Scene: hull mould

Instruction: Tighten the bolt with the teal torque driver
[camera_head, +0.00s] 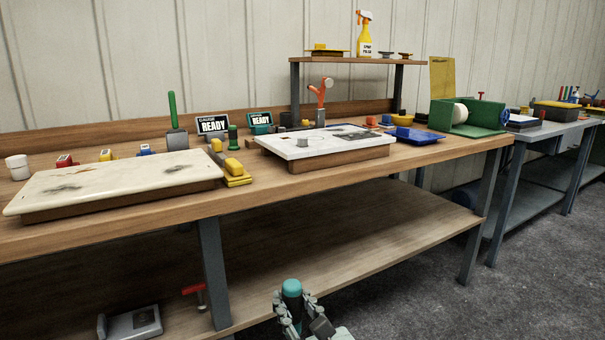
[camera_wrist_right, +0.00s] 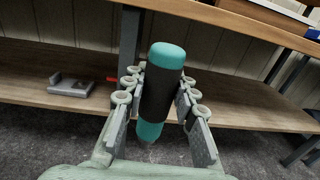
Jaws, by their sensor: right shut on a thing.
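My right gripper (camera_head: 300,322) is at the bottom of the head view, in front of the workbench and below its top. It is shut on the teal torque driver (camera_head: 291,288), whose teal end sticks up above the fingers. In the right wrist view the driver (camera_wrist_right: 162,95) has teal ends and a dark middle, and stands slightly tilted between the fingers (camera_wrist_right: 158,105). I cannot make out the bolt in either view. My left gripper is not in view.
The wooden workbench (camera_head: 300,178) holds two pale panels, a left one (camera_head: 120,183) and a right one (camera_head: 325,141). Gauge displays reading READY (camera_head: 212,125) stand behind. A lower shelf (camera_head: 350,215) is mostly bare, with a grey fixture (camera_head: 135,323) at left.

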